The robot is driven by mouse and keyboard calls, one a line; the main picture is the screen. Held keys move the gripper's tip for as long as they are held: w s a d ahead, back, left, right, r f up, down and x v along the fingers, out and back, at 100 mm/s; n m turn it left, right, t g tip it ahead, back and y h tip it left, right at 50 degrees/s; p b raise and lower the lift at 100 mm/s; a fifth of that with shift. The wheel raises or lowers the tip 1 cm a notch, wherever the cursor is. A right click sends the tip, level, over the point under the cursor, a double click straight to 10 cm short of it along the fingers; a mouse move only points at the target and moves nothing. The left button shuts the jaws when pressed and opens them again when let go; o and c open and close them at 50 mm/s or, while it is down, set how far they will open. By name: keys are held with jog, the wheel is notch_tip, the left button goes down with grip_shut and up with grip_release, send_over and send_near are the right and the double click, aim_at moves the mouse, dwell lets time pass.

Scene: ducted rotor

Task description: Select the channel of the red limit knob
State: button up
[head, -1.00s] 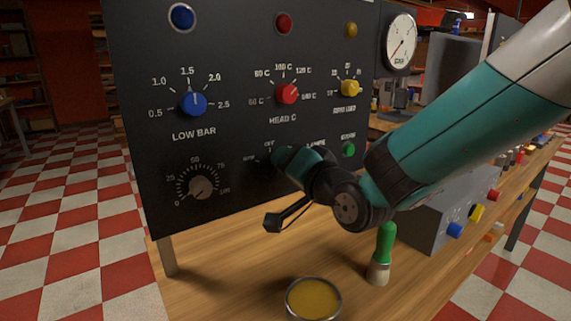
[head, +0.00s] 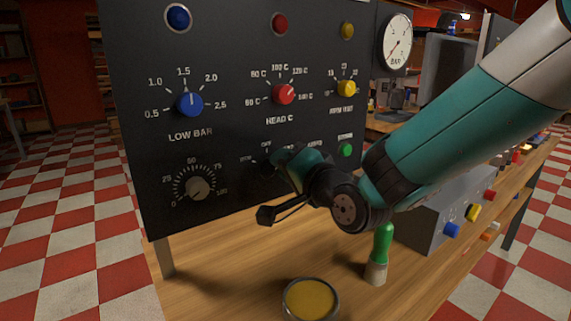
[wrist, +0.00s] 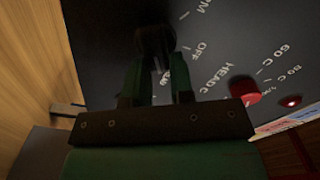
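The red limit knob (head: 284,94), labelled HEAD C, is on the dark upright panel with a temperature scale around it. Its pointer faces up and right. It also shows in the wrist view (wrist: 244,90), right of my fingers. My gripper (head: 268,165) is at the panel below and left of it, at a dark selector (wrist: 154,42) with labels OFF, LOW and HEAD C around it. In the wrist view my gripper's fingers (wrist: 155,68) stand on either side of the selector. Whether they press on it is too dark to tell. The selector's setting is hidden.
A blue LOW BAR knob (head: 190,103), a yellow knob (head: 346,88), a green button (head: 345,150) and a grey dial knob (head: 197,188) are also on the panel. A green-handled brush (head: 382,245) and a round tin (head: 311,299) stand on the wooden bench below my arm.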

jog(key=o, duration=0.4)
jog(key=b+v, duration=1)
jog(key=v, duration=0.7)
jog(key=shift+b, duration=0.4)
jog(key=shift+s+d, duration=0.1)
jog(key=shift+d, duration=0.05)
jog(key=shift+f, duration=0.1)
